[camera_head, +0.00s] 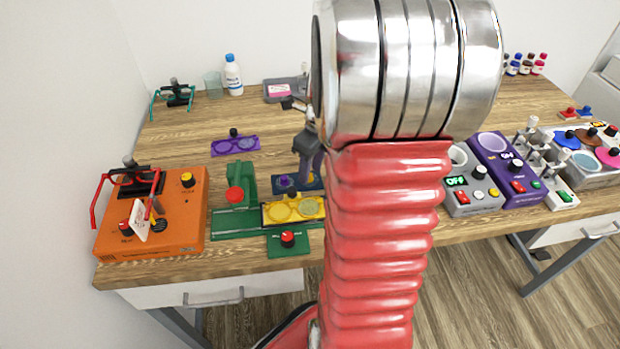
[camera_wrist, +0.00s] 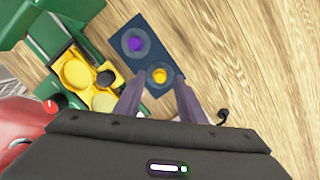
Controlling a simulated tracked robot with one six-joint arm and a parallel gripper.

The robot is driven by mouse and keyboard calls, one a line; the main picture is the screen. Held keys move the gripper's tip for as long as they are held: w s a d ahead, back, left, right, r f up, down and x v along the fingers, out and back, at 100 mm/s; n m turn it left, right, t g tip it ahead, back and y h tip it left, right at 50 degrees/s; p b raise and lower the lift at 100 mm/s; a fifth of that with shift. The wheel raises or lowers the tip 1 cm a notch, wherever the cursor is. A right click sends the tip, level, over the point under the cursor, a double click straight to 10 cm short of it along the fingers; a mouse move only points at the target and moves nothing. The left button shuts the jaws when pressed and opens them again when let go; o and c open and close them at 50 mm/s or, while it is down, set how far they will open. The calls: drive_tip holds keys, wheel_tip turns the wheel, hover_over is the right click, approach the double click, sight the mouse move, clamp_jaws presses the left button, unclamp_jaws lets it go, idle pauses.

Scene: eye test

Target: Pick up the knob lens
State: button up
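A dark blue holder (camera_wrist: 139,66) lies flat on the table in the wrist view. A purple knob (camera_wrist: 135,43) stands in a round grey seat at one end, and a yellow knob (camera_wrist: 160,76) in one at the other. Which one is the knob lens I cannot tell. My gripper (camera_wrist: 158,90) is open, its two grey-purple fingers apart on either side of the yellow knob in the picture; contact is not visible. In the head view my gripper (camera_head: 309,172) is over the blue holder (camera_head: 285,187). The purple knob (camera_head: 284,181) shows left of it; the yellow knob is hidden.
A yellow two-well plate (camera_head: 271,219) and a green stand (camera_head: 235,221) sit close beside the holder. A purple plate (camera_head: 222,147) lies farther back. An orange box (camera_head: 190,222) stands at left. Grey (camera_head: 479,205) and purple (camera_head: 515,192) devices stand at right.

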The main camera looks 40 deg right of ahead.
drive_tip(key=shift+w+f, duration=0.1)
drive_tip(key=shift+f, duration=0.6)
drive_tip(key=shift+c, duration=0.6)
clamp_jaws()
